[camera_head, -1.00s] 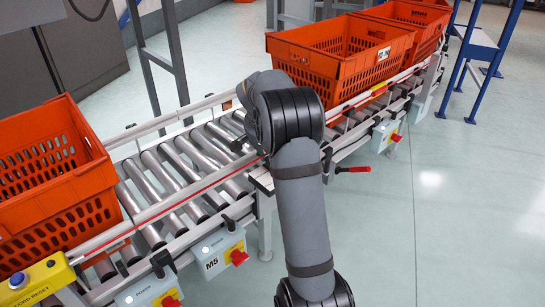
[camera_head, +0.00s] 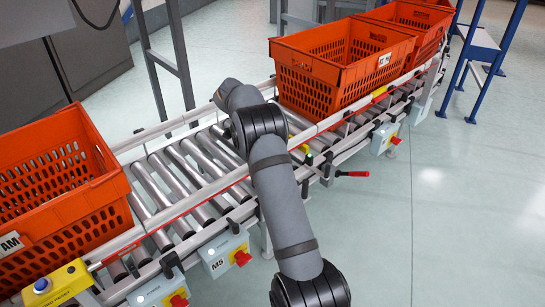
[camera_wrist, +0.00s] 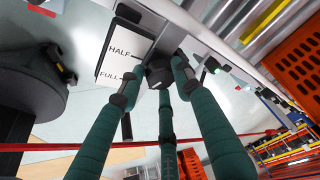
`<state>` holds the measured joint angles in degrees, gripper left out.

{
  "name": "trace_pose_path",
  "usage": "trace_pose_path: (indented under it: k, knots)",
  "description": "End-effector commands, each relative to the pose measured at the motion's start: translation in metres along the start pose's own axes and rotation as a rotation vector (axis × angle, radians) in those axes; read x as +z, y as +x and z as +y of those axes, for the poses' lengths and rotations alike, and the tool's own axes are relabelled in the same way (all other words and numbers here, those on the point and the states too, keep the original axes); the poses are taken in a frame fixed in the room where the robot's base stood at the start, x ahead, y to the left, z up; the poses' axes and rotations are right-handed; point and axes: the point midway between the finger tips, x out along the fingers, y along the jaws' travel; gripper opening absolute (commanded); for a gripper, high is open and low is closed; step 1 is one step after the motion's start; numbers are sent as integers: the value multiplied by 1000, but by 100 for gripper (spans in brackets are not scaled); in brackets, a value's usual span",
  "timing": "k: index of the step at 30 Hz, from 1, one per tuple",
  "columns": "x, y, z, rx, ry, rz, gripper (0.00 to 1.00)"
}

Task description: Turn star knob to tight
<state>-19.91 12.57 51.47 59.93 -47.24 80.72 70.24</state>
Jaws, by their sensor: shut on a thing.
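In the wrist view, my gripper's (camera_wrist: 157,80) three green fingers close around a small dark knob (camera_wrist: 158,73), which looks like the star knob. The fingertips cover much of it, so its lobes and angle cannot be made out. Beside it to the left is a white label plate (camera_wrist: 122,52) marked HALF and FULL. No "tight" mark can be read.
The roller conveyor (camera_head: 185,170) runs diagonally. An orange tote (camera_head: 60,190) sits at left and another (camera_head: 340,65) at right, close to my arm. A red-handled lever (camera_head: 352,174) sticks out at the near side. Control boxes such as M5 (camera_head: 225,252) hang below. Open floor lies right.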

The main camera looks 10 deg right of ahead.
Motion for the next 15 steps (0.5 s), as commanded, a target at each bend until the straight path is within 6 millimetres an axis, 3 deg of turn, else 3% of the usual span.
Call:
trace_pose_path:
  k: [15]
  knots:
    - [5,-1,-2,32,83,-4,7]
